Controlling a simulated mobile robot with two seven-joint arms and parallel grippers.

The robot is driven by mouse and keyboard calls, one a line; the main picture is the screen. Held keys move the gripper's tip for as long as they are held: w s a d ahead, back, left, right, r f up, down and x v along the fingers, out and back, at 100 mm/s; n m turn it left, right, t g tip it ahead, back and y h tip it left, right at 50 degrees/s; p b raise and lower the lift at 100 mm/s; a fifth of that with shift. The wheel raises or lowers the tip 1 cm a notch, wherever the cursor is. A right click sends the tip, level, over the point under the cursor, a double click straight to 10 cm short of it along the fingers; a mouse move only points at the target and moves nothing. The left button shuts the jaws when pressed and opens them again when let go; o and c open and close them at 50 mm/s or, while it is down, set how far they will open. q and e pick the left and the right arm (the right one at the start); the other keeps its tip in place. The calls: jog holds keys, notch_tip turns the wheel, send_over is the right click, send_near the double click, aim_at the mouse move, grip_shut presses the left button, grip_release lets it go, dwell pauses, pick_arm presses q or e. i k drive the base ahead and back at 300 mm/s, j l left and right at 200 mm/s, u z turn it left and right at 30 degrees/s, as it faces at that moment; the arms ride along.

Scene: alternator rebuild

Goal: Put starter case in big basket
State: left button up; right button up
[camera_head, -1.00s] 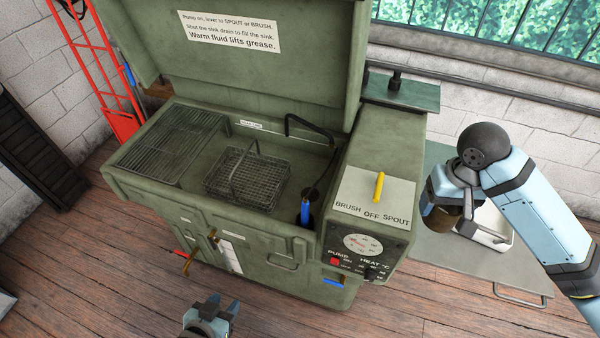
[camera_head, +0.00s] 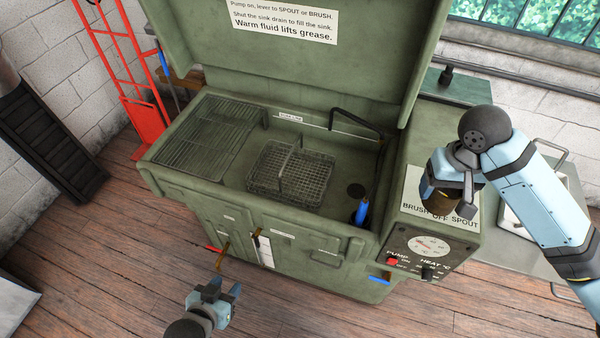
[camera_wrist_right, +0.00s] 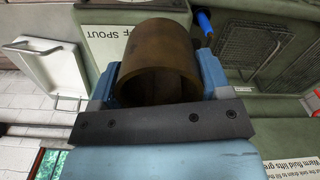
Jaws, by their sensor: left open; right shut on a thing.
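The starter case, a brown hollow cylinder (camera_wrist_right: 157,62), is held between the fingers of my right gripper (camera_wrist_right: 160,85). In the head view the case (camera_head: 440,198) shows below my right gripper (camera_head: 447,190), above the washer's control box. The big basket (camera_head: 290,175) looks to be the wire mesh basket with a raised handle in the sink of the green parts washer; it looks empty. It also shows in the right wrist view (camera_wrist_right: 262,48), away from the case. My left gripper (camera_head: 223,292) is open and empty, low in front of the washer.
The green washer (camera_head: 330,215) has its lid raised behind the sink. A slatted rack (camera_head: 208,133) lies left of the basket. A bent spout (camera_head: 355,120) and a blue-handled brush (camera_head: 361,211) are at the sink's right. A white tray (camera_wrist_right: 45,66) stands on the side table.

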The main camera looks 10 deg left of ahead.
aim_at(310, 182)
jog(key=i+j, duration=0.2)
jog(key=j, duration=0.2)
jog(key=i+j, duration=0.2)
jog(key=j, duration=0.2)
jog(key=i+j, duration=0.55)
